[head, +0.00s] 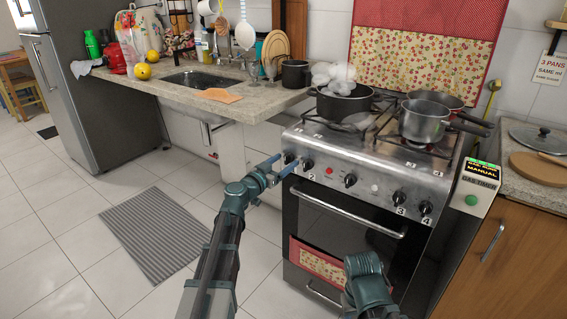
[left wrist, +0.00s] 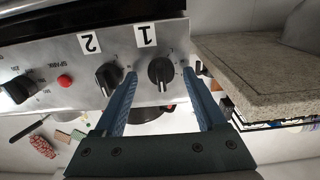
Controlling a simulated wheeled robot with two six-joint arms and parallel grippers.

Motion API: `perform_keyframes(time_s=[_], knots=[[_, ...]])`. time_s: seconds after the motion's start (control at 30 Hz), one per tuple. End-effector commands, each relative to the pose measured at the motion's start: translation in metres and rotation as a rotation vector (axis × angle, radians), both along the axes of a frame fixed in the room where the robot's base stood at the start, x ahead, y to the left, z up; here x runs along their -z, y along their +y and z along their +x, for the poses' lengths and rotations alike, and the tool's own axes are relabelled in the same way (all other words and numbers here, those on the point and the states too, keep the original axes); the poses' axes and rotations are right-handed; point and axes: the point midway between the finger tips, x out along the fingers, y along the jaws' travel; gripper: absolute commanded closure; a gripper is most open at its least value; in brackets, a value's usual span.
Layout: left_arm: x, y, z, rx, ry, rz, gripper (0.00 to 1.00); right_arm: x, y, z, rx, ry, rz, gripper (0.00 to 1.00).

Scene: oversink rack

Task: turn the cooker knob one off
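Knob one (left wrist: 161,72) is black and sits on the steel front panel under a white label "1" in the left wrist view. In the head view knob one (head: 289,158) is at the panel's left end. My left gripper (head: 278,164) is open in front of it. In the left wrist view the blue fingers (left wrist: 160,76) stand on either side of knob one with gaps showing. One fingertip lies between knob one and knob two (left wrist: 108,78). My right arm shows at the bottom of the head view, but its gripper does not.
The cooker (head: 345,225) carries a steaming black pot (head: 345,106) and a grey saucepan (head: 423,122). Knob two (head: 308,165) is close to the left gripper. A stone counter (head: 262,102) adjoins on the left. A gas timer box (head: 477,190) stands at the right.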

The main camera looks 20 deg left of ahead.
Motion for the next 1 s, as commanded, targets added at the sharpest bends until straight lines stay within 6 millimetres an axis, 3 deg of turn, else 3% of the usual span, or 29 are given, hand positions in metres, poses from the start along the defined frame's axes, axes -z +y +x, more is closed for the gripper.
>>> perform_keyframes(time_s=[0.23, 0.37, 0.8, 1.0], knots=[[0.0, 0.001, 0.0, -0.002, 0.0, -0.002, 0.27, 0.0, 0.0, 0.0, 0.0, 0.0, 0.0, 0.52], [-0.001, 0.005, -0.01, -0.004, 0.0, -0.002, 0.27, 0.0, 0.0, 0.0, 0.0, 0.0, 0.0, 0.52], [0.0, 0.034, -0.095, -0.005, -0.001, -0.001, 0.27, 0.0, 0.0, 0.0, 0.0, 0.0, 0.0, 0.52], [0.0, 0.043, -0.12, -0.002, 0.0, -0.001, 0.27, 0.0, 0.0, 0.0, 0.0, 0.0, 0.0, 0.52]])
